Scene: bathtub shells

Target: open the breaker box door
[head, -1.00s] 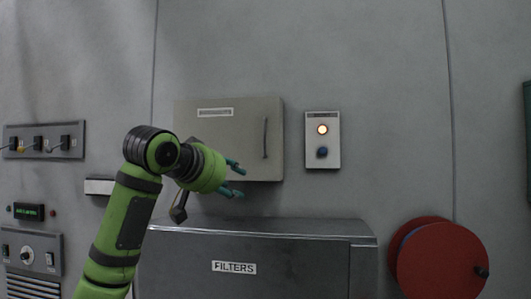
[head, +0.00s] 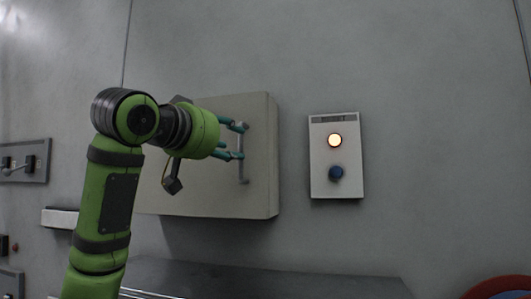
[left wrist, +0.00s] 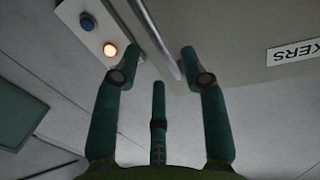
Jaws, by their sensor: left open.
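The breaker box (head: 262,185) is a grey wall box with its door closed. A thin upright bar handle (head: 242,172) is near the door's right edge. My left gripper (head: 238,141) is open, its teal fingertips level with the handle and overlapping its upper and middle part in the head view. In the left wrist view, the handle (left wrist: 160,38) runs between the spread fingertips of the left gripper (left wrist: 160,62); contact cannot be told. Part of the door label, reading "KERS" (left wrist: 295,52), shows upside down there. My left arm hides the door's left part. My right gripper is not in view.
A white panel (head: 322,185) with a lit lamp (head: 335,140) and a blue button (head: 336,173) is on the wall right of the box. A dark cabinet top (head: 270,280) stands below. A red reel (head: 500,285) is at lower right. Wall between box and panel is bare.

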